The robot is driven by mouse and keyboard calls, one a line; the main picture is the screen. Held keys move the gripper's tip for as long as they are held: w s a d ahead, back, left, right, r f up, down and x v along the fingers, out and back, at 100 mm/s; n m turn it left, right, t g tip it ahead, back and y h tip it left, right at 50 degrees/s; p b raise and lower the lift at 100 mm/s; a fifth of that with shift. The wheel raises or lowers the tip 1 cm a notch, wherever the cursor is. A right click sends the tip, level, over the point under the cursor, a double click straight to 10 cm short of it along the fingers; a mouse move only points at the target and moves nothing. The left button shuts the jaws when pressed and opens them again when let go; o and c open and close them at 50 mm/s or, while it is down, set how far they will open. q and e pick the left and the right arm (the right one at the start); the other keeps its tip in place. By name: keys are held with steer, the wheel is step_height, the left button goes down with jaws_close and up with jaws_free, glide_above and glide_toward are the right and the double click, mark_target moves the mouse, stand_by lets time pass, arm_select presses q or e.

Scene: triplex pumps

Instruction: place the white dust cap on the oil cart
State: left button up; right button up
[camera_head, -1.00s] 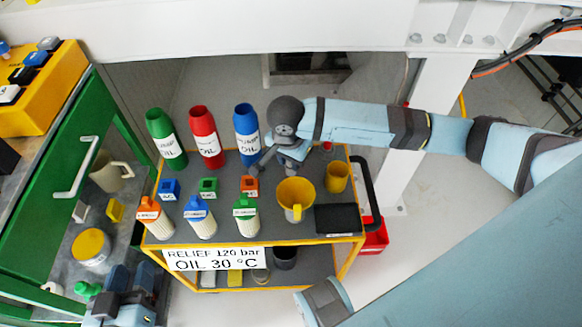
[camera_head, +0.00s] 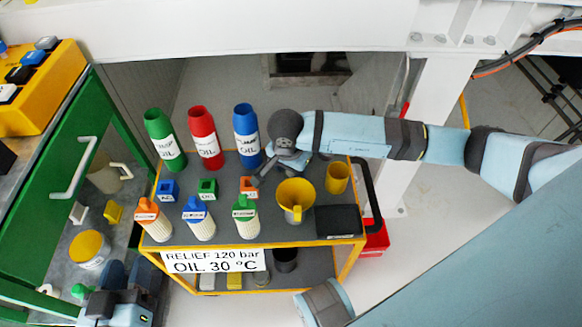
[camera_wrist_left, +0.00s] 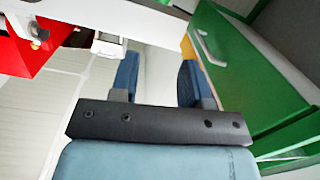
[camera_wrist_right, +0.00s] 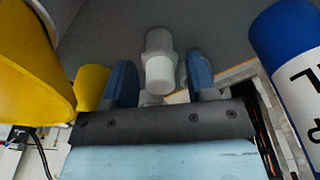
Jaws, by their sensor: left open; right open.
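A white cylindrical piece that looks like the dust cap (camera_wrist_right: 160,66) shows in the right wrist view, between the fingers of my right gripper (camera_wrist_right: 160,82). The fingers are open with a gap on each side; I cannot tell whether the piece rests on the surface. In the head view my right gripper (camera_head: 271,165) is low over the back of the oil cart (camera_head: 225,235), right of the blue oil bottle (camera_head: 246,135); the cap is not distinguishable there. My left gripper (camera_head: 120,275) is open and empty at lower left, beside the green bench; its fingers show in the left wrist view (camera_wrist_left: 158,80).
The cart top holds red (camera_head: 206,138) and green bottles (camera_head: 165,138), several small coloured blocks, capped white filters (camera_head: 199,220), a yellow funnel (camera_head: 295,200), a yellow cup (camera_head: 337,178) and a black tray (camera_head: 338,221). A green cabinet (camera_head: 70,170) stands left.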

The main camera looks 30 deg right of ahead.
steer(key=shift+r, duration=0.25)
arm_select(q)
step_height(320, 180, down, 6)
steer(key=s+a+g+y+p, duration=0.2)
steer(key=g+p, duration=0.1)
steer(key=shift+a, duration=0.3)
arm_select(e)
step_height(320, 180, up, 12)
steer(key=a, duration=0.1)
steer(key=shift+s+a+f, duration=0.15)
steer(key=shift+s, duration=0.25)
arm_select(q)
steer(key=shift+r, duration=0.1)
